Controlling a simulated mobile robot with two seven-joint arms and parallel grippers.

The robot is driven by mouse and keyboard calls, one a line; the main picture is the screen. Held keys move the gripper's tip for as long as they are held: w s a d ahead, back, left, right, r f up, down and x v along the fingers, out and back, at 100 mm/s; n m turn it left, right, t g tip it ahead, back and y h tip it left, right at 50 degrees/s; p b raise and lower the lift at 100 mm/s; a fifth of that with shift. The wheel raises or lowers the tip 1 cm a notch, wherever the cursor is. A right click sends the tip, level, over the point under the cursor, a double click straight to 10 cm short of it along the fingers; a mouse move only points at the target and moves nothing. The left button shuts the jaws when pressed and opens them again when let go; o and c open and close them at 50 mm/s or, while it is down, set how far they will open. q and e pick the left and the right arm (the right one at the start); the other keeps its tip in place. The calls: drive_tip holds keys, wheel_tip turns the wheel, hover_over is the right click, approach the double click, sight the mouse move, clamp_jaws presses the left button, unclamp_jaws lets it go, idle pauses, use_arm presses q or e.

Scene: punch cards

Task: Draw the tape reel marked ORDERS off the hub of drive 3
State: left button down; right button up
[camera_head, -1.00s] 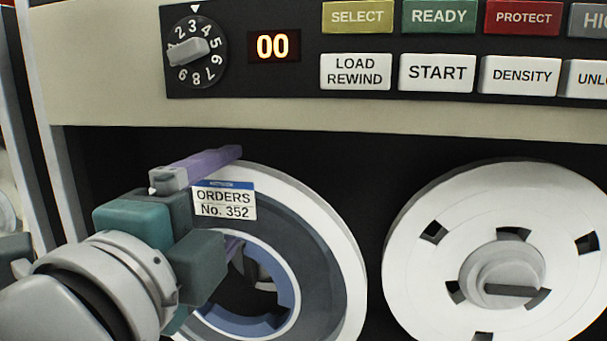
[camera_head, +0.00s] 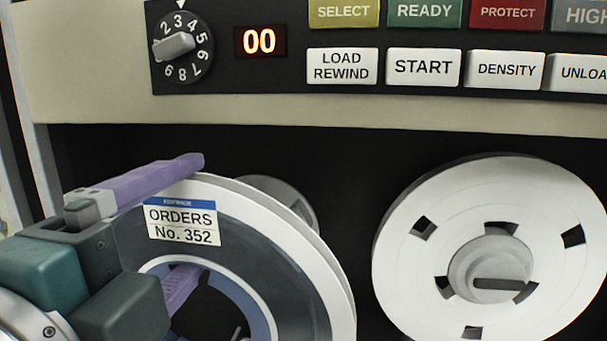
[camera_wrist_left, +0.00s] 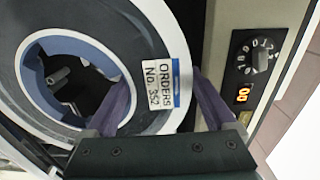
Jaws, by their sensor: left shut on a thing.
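The ORDERS reel (camera_head: 290,262), white-rimmed with a dark face and blue inner ring, stands upright in front of the drive at lower left. Its label reads ORDERS No. 352. My left gripper (camera_head: 188,225) is shut on its ring, one purple finger over the outer rim and the other through the centre opening. The reel also shows in the left wrist view (camera_wrist_left: 138,112). A grey round part (camera_head: 292,197), apparently the hub, shows behind the reel's upper right edge; the reel looks clear of it, standing nearer me. The reel's lower part is cut off. My right gripper is out of view.
A white reel (camera_head: 420,275) sits on its grey hub at right, close to the ORDERS reel's edge. Above is a panel with buttons, a red 00 display (camera_head: 259,41) and a number dial (camera_head: 180,46) with 3 near its top mark. The recess between is dark and empty.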

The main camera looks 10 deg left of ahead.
use_arm(q)
drive_tip(key=s+b, duration=0.1)
drive_tip(key=s, duration=0.4)
drive_tip(key=shift+s+a+b, duration=0.1)
drive_tip(key=shift+s+b, duration=0.05)
drive_tip(key=shift+b, duration=0.2)
drive_tip(key=shift+s, duration=0.45)
drive_tip(key=shift+r, duration=0.15)
